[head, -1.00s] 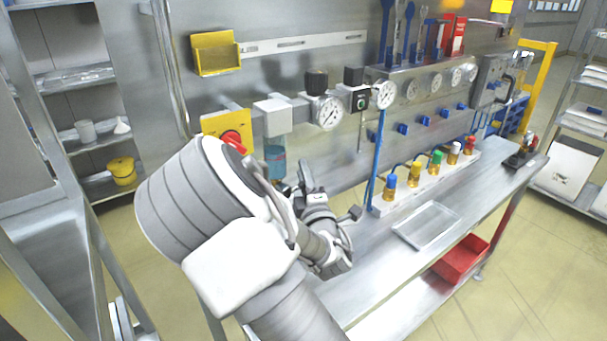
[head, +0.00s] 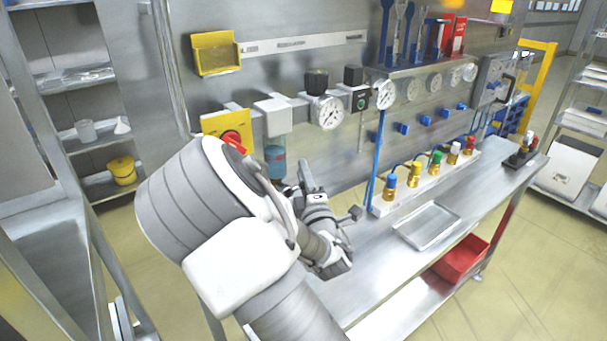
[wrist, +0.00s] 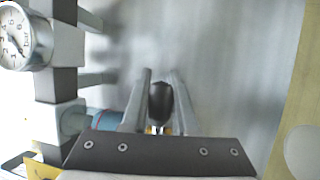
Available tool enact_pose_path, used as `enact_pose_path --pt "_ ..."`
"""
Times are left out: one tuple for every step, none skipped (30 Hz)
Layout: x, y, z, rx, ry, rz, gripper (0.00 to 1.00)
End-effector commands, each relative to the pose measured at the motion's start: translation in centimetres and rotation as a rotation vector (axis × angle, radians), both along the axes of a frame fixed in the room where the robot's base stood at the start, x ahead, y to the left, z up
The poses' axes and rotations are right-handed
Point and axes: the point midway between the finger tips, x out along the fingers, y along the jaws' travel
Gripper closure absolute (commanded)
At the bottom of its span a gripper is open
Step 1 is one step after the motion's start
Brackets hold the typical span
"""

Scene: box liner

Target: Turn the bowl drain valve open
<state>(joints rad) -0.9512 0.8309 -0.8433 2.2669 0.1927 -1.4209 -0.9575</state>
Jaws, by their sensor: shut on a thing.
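The filter bowl (head: 276,158) is bluish and hangs below a light grey block (head: 272,117) on the air line at the back panel. It also shows in the wrist view (wrist: 105,123), left of my fingers. My gripper (wrist: 160,78) has its two fingers on either side of a small dark part, which I take to be the bowl drain valve (wrist: 160,102), and is shut on it. A small yellow and light piece shows just below the dark part. In the head view my arm hides the valve and the fingertips.
Pressure gauges (head: 328,112) sit along the line to the right. Several colour-capped fittings (head: 413,174) stand on a white strip on the bench. A shallow tray (head: 427,225) lies before them.

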Motion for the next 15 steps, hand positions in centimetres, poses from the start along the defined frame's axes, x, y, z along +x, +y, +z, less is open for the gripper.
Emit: enact_pose_path --pt "0.0 0.0 0.0 0.004 0.002 0.000 1.00" --pt "0.0 0.0 -0.1 0.006 0.004 0.000 1.00" --pt "0.0 0.0 -0.1 0.012 0.008 0.000 1.00" --pt "0.0 0.0 -0.2 0.017 0.012 0.000 1.00" --pt "0.0 -0.1 -0.2 0.025 0.016 0.000 1.00" --pt "0.0 -0.1 -0.4 0.036 0.024 -0.001 1.00" --pt "0.0 -0.1 -0.4 0.047 0.030 -0.001 1.00" --pt "0.0 -0.1 -0.5 0.059 0.037 -0.001 1.00" --pt "0.0 -0.1 -0.7 0.076 0.049 -0.001 1.00" --pt "0.0 -0.1 -0.8 0.090 0.059 -0.002 1.00" --pt "0.0 -0.1 -0.9 0.107 0.070 -0.001 1.00" --pt "0.0 -0.1 -1.1 0.131 0.085 -0.001 1.00" --pt "0.0 -0.1 -1.3 0.149 0.098 -0.002 1.00" --pt "0.0 -0.1 -1.4 0.170 0.111 -0.001 1.00" --pt "-0.1 0.0 -1.7 0.198 0.131 -0.002 1.00"
